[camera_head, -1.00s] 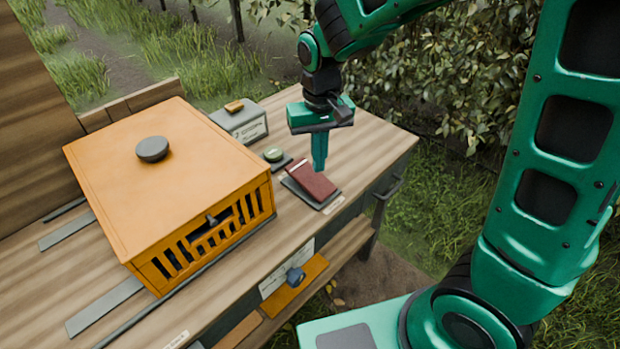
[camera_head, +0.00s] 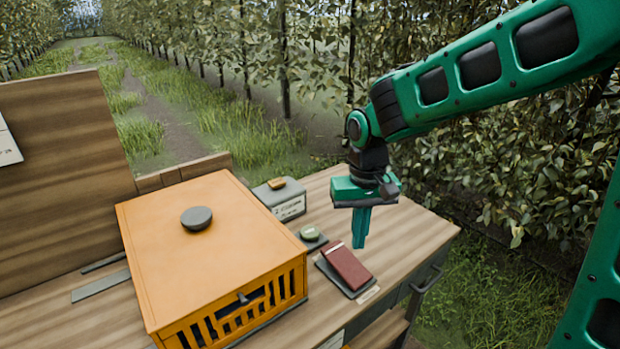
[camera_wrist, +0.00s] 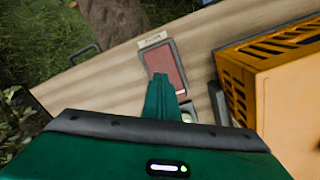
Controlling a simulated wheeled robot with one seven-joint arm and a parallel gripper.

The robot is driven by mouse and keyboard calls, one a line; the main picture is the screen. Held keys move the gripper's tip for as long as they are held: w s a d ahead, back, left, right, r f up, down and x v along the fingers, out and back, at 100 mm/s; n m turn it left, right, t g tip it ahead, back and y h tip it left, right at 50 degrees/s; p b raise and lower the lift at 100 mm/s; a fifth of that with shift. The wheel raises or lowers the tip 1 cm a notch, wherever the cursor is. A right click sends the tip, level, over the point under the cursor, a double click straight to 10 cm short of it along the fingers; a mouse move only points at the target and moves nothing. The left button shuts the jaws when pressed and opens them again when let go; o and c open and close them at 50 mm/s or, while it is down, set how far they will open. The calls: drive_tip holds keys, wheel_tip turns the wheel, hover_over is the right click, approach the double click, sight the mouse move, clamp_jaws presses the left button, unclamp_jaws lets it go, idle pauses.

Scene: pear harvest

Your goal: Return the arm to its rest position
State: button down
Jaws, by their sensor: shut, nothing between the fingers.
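My gripper (camera_head: 361,240) is shut and empty, pointing down above the wooden bench (camera_head: 425,240) near its right end. In the head view its fingertips are just above and behind a dark red booklet (camera_head: 347,265) that lies on a dark tray. In the wrist view my shut fingers (camera_wrist: 161,82) overlap the near end of the red booklet (camera_wrist: 166,66). The gap between fingertips and booklet is hard to judge. My green arm reaches in from the upper right.
An orange slatted crate (camera_head: 215,240) with a grey knob fills the bench's middle. A grey box (camera_head: 281,203) and a small green round item (camera_head: 309,233) stand behind the booklet. A wooden board (camera_head: 60,170) rises at left. Hedge foliage (camera_head: 500,180) stands close behind my arm.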

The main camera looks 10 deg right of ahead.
drive_tip(key=s+d+r+m, duration=0.2)
drive_tip(key=s+d, duration=0.2)
drive_tip(key=d, duration=0.4)
drive_tip(key=s+d+r+m, duration=0.1)
drive_tip(key=s+d, duration=0.4)
drive_tip(key=d, duration=0.4)
drive_tip(key=s+d+m, duration=0.1)
drive_tip(key=s+d, duration=0.3)
drive_tip(key=s, duration=0.3)
drive_tip(key=s+d+m, duration=0.2)
drive_tip(key=s+d, duration=0.1)
drive_tip(key=s, duration=0.3)
drive_tip(key=shift+s+d+m, duration=0.3)
drive_tip(key=shift+s+d, duration=0.05)
